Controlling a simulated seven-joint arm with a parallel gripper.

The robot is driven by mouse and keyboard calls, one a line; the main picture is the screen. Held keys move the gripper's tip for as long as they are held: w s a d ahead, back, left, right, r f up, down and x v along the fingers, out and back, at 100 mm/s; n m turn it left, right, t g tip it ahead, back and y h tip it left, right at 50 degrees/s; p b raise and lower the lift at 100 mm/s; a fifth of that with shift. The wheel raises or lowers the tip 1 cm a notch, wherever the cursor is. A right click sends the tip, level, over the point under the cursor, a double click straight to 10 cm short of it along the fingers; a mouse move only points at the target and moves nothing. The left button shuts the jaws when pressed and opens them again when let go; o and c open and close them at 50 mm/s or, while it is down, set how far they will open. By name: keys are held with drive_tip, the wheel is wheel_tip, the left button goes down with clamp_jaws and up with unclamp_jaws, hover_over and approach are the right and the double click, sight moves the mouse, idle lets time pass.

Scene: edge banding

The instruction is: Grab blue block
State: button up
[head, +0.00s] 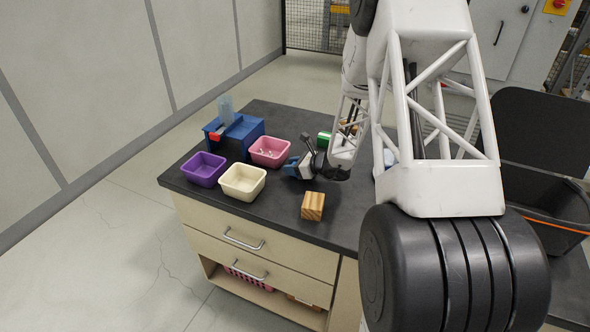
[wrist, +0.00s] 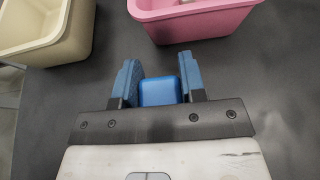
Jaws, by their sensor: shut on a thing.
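The blue block (wrist: 160,91) sits between the two blue fingers of my gripper (wrist: 162,78) in the wrist view. The fingers are shut on it from both sides. In the head view my gripper (head: 291,167) is low over the dark worktop, just right of the pink and cream bins. The block cannot be made out apart from the blue fingers there. Whether it touches the worktop is unclear.
A pink bin (wrist: 190,24) and a cream bin (wrist: 40,50) stand just beyond the fingers. A purple bin (head: 204,169) and a blue holder with a bottle (head: 235,132) are further left. A wooden block (head: 313,206) lies near the front edge of the worktop (head: 270,212).

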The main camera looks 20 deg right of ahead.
drive_tip(key=shift+r, duration=0.1)
drive_tip(key=shift+r, duration=4.9)
